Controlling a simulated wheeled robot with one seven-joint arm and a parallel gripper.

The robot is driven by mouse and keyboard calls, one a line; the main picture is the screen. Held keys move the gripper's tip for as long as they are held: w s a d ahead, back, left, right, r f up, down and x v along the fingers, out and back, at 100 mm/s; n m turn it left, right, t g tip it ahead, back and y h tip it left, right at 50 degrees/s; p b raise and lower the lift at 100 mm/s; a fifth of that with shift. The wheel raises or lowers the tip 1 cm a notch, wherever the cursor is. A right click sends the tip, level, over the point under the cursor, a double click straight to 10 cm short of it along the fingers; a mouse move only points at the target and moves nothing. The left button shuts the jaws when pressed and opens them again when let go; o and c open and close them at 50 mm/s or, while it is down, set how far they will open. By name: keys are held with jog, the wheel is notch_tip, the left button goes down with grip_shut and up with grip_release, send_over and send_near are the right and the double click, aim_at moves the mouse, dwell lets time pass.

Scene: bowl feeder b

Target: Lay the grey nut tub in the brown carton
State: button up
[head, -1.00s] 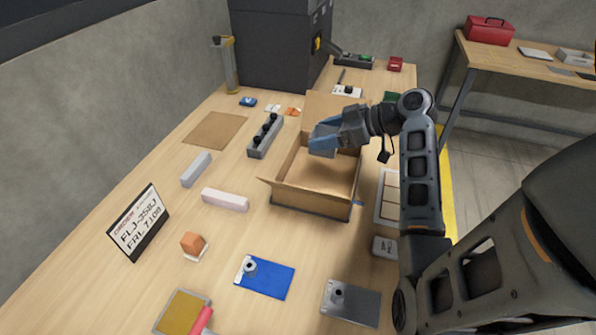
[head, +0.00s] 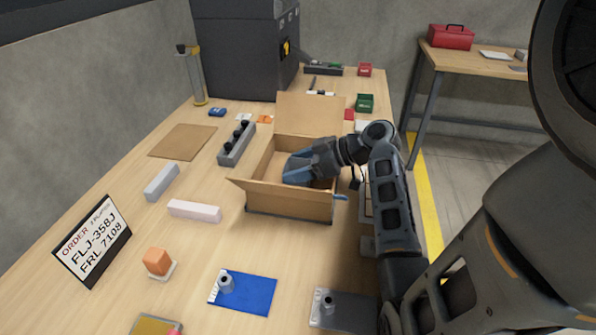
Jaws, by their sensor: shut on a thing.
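The brown carton (head: 290,206) stands open on the bench, its flaps spread out and its back flap upright. My gripper (head: 297,170) reaches into it from the right, with its blue fingers below the level of the rim near the back. It is shut on the grey nut tub, which is mostly hidden by the fingers; I cannot tell whether the tub touches the carton floor.
A grey block with black knobs (head: 237,144) stands left of the carton. A pink bar (head: 194,210), a blue mat (head: 243,292) and an order sign (head: 92,241) lie or stand nearer. A green bin (head: 365,103) is behind, to the right.

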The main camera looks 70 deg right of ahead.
jog(key=o, duration=1)
jog(key=shift+o, duration=0.2)
jog(key=shift+s+r, duration=0.15)
jog(key=shift+r, duration=0.1)
jog(key=p+v, duration=0.5)
jog(key=v, duration=0.6)
jog(key=shift+s, duration=0.3)
jog(key=shift+d, duration=0.1)
